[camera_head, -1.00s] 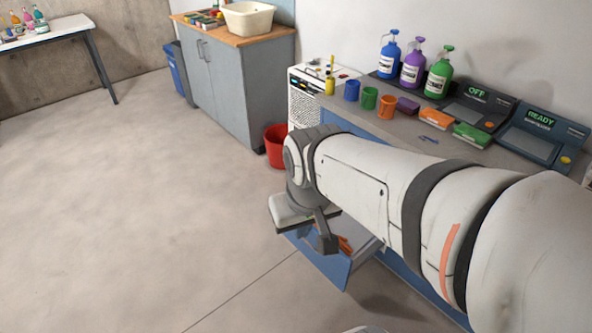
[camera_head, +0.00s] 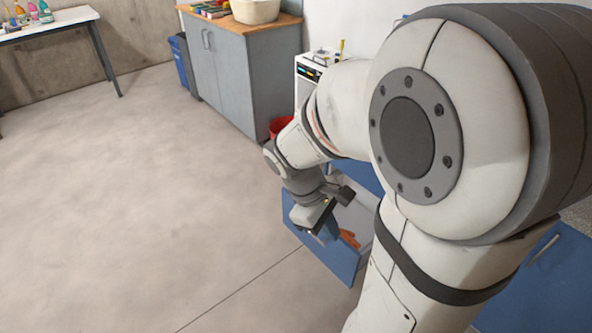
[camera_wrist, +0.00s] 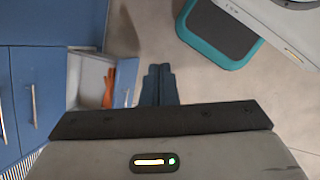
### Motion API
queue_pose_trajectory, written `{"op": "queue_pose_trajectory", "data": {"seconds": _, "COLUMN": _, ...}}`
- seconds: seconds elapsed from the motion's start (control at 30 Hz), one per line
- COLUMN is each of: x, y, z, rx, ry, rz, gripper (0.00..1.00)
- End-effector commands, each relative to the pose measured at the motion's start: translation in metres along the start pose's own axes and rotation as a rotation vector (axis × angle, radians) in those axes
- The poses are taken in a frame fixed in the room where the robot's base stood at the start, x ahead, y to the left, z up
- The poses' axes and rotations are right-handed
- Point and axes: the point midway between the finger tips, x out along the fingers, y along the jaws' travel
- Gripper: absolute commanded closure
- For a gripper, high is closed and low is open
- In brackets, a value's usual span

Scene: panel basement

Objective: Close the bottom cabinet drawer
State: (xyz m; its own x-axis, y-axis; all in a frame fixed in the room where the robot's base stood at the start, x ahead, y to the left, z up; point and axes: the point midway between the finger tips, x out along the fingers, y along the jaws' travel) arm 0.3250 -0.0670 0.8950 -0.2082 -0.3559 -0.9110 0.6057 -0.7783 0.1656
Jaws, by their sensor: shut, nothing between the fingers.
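The bottom drawer (camera_head: 340,262) of the blue cabinet stands pulled out, its blue front facing the open floor. In the wrist view the drawer front (camera_wrist: 126,82) is a narrow blue panel, with the pale drawer interior to its left. An orange item (camera_head: 350,238) lies inside the drawer. My gripper (camera_head: 328,234) is low beside the drawer front. In the wrist view its shut, empty fingers (camera_wrist: 158,85) are just right of the panel, on its outer side. I cannot tell whether they touch it.
Other blue cabinet fronts (camera_wrist: 55,25) with handles are closed. A red bucket (camera_head: 280,127) stands behind my wrist, near the grey cabinet (camera_head: 222,75). The floor (camera_head: 130,200) to the left is clear. My arm hides most of the counter.

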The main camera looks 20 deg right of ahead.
Motion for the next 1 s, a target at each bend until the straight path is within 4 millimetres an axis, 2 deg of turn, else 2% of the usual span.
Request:
{"op": "queue_pose_trajectory", "data": {"seconds": 0.03, "x": 0.031, "y": 0.003, "z": -0.013, "rx": -0.103, "ry": -0.085, "rz": 0.015, "gripper": 1.00}}
{"op": "queue_pose_trajectory", "data": {"seconds": 0.37, "x": 0.151, "y": 0.043, "z": -0.068, "rx": -0.789, "ry": -0.605, "rz": 0.094, "gripper": 1.00}}
{"op": "queue_pose_trajectory", "data": {"seconds": 0.6, "x": 0.242, "y": 0.063, "z": -0.128, "rx": -1.283, "ry": -0.983, "rz": 0.103, "gripper": 1.00}}
{"op": "queue_pose_trajectory", "data": {"seconds": 0.73, "x": 0.297, "y": 0.065, "z": -0.167, "rx": -1.543, "ry": -1.188, "rz": 0.098, "gripper": 1.00}}
{"op": "queue_pose_trajectory", "data": {"seconds": 0.9, "x": 0.367, "y": 0.058, "z": -0.213, "rx": -1.839, "ry": -1.434, "rz": 0.088, "gripper": 1.00}}
{"op": "queue_pose_trajectory", "data": {"seconds": 1.0, "x": 0.398, "y": 0.051, "z": -0.233, "rx": -1.965, "ry": -1.544, "rz": 0.086, "gripper": 1.00}}
